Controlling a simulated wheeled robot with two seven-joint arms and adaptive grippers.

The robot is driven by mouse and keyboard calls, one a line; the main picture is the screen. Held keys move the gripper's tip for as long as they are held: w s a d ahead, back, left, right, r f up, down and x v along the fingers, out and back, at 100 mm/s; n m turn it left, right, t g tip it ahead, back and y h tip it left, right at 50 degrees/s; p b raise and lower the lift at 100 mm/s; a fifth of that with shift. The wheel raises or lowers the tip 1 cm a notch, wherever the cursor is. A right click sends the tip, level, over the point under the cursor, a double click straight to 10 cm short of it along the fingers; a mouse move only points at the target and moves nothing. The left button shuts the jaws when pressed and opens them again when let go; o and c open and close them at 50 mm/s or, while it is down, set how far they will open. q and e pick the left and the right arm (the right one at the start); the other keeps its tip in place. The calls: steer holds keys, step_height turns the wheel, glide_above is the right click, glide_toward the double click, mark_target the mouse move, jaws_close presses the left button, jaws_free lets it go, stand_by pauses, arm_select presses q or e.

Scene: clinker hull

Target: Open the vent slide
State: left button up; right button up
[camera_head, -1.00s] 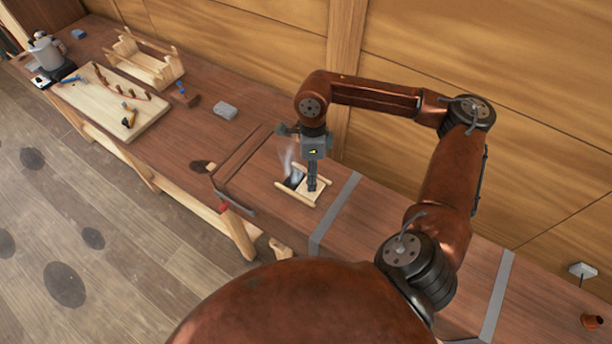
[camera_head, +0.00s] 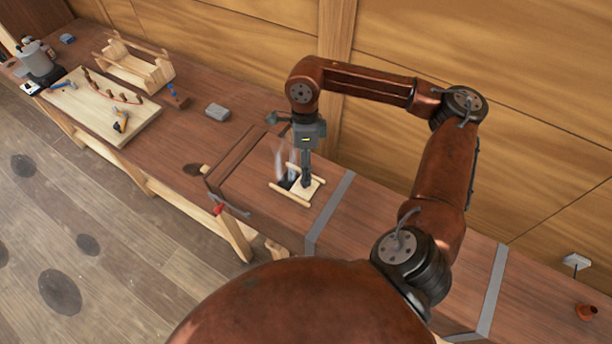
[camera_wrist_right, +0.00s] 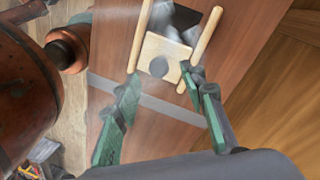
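The vent slide (camera_wrist_right: 154,45) is a pale wooden plate with a dark round knob (camera_wrist_right: 158,67). It sits between two pale wooden rails on the box top, and it also shows in the head view (camera_head: 311,190). A dark vent opening (camera_wrist_right: 177,17) shows beside the plate, with pale steam rising from it. My right gripper (camera_head: 306,184) points down over the plate. In the right wrist view my right gripper (camera_wrist_right: 160,77) has its green-padded fingers apart, one on each side of the knob; I cannot tell whether they touch it. My left gripper is out of view.
A long reddish-brown bench (camera_head: 190,130) runs along a wood-panelled wall. Grey straps (camera_head: 329,215) cross the box. A grey block (camera_head: 217,111), a tool board (camera_head: 100,117), a wooden rack (camera_head: 140,70) and a metal pot (camera_head: 38,58) stand farther left.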

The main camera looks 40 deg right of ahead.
step_height(320, 180, up, 8)
steer(key=w+d, duration=0.1)
steer(key=shift+w+r, duration=0.2)
stand_by(0.5)
